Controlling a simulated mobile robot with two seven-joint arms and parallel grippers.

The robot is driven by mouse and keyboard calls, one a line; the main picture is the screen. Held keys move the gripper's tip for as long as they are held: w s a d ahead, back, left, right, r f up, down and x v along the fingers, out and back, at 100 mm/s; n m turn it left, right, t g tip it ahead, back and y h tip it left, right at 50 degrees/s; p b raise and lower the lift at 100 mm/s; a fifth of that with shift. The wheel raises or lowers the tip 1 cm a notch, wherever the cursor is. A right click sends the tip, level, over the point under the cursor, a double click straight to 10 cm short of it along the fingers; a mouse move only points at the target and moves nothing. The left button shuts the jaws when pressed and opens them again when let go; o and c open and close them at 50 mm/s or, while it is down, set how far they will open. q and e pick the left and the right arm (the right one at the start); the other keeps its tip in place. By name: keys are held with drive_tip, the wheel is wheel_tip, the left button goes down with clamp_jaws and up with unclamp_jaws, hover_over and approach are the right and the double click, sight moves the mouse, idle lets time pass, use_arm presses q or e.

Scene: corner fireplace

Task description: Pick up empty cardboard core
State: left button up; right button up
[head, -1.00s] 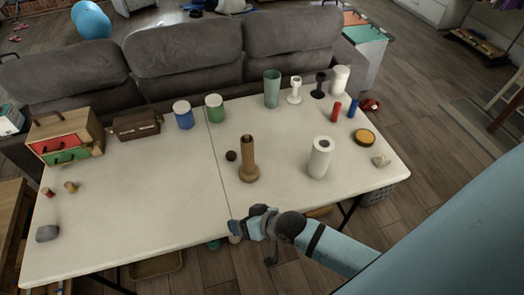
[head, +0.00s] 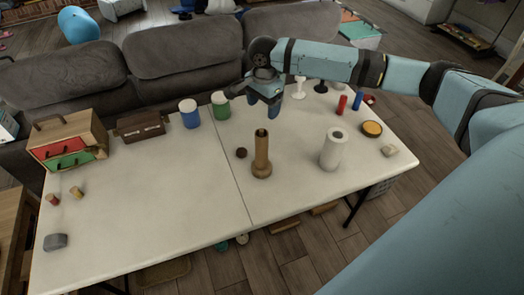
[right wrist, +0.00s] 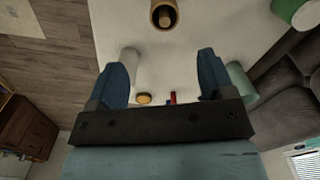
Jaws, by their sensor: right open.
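A brown tube, apparently the cardboard core (head: 261,148), stands upright around a wooden peg on a round wooden base (head: 262,171) near the middle of the table. In the right wrist view the tube (right wrist: 155,15) shows from above at the top edge, with the peg end inside it. My right gripper (head: 263,104) is over the far side of the table, beyond the core and apart from it. Its fingers are spread with nothing between them, as the right wrist view also shows (right wrist: 161,62). My left gripper is not in view.
Green (head: 221,106) and blue (head: 190,114) canisters stand behind left. My right arm hides part of the back row. The table's (head: 160,205) front left is mostly clear.

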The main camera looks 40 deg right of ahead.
sight(262, 130)
wheel_tip(262, 130, down, 8)
drive_tip(key=shift+w+d, duration=0.1)
drive_tip(key=shift+w+f+p, duration=0.15)
drive_tip(key=shift+f+p, duration=0.15)
drive_tip(key=shift+f, duration=1.05)
drive_tip(key=shift+w+f+p, duration=0.15)
drive_tip(key=shift+f+p, duration=0.15)
drive_tip(key=shift+f, duration=1.05)
drive_tip(key=c, duration=1.2)
drive_tip(key=shift+o, duration=0.2)
drive_tip(key=shift+r, duration=0.1)
